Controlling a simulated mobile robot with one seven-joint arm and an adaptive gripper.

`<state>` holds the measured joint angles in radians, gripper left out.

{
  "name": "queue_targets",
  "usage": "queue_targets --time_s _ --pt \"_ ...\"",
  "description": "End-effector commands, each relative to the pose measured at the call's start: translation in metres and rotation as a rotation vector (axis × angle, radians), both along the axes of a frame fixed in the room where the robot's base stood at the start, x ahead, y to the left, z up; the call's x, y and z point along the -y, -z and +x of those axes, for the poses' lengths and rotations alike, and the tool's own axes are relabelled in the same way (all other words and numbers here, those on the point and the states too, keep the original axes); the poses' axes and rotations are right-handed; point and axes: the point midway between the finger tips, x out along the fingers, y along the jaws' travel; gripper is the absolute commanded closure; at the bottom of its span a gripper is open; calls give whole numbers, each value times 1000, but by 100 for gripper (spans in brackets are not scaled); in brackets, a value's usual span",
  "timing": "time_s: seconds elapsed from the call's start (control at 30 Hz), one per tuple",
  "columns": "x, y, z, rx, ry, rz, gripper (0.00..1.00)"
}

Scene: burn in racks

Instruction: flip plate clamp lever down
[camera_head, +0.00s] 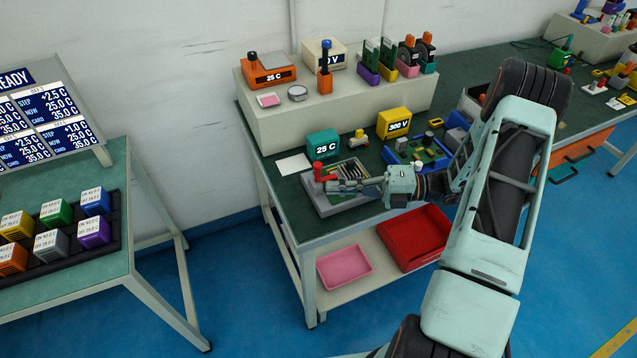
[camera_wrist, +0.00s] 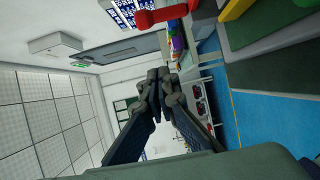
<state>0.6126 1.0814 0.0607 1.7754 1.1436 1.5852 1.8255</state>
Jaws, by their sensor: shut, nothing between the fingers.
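The plate clamp is a grey fixture (camera_head: 318,202) with slats on top, at the front left corner of the green workbench. A red lever (camera_head: 318,170) stands up at its left end. A red knobbed part, apparently this lever (camera_wrist: 160,15), shows at the top of the wrist view. My gripper (camera_head: 329,186) reaches in from the right, low over the fixture, with its tips close to the lever's base. Contact cannot be told. In the wrist view, my gripper's fingers (camera_wrist: 157,82) come together with nothing between them. The arm hides part of the fixture's right side.
A teal 25 C block (camera_head: 322,145), a white card (camera_head: 293,164) and a yellow 300 V block (camera_head: 394,122) stand behind the fixture. A blue tray with a green board (camera_head: 418,150) is to the right. A raised beige shelf (camera_head: 290,126) bounds the back.

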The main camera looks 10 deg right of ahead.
Motion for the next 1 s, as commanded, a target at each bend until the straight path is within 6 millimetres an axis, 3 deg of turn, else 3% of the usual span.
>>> queue_targets --time_s 0.1,0.3,1.0 --pt "23 5 -4 1 1 0 100" --pt "42 6 -7 0 -1 1 100" --pt "43 8 -8 24 -32 -41 100"
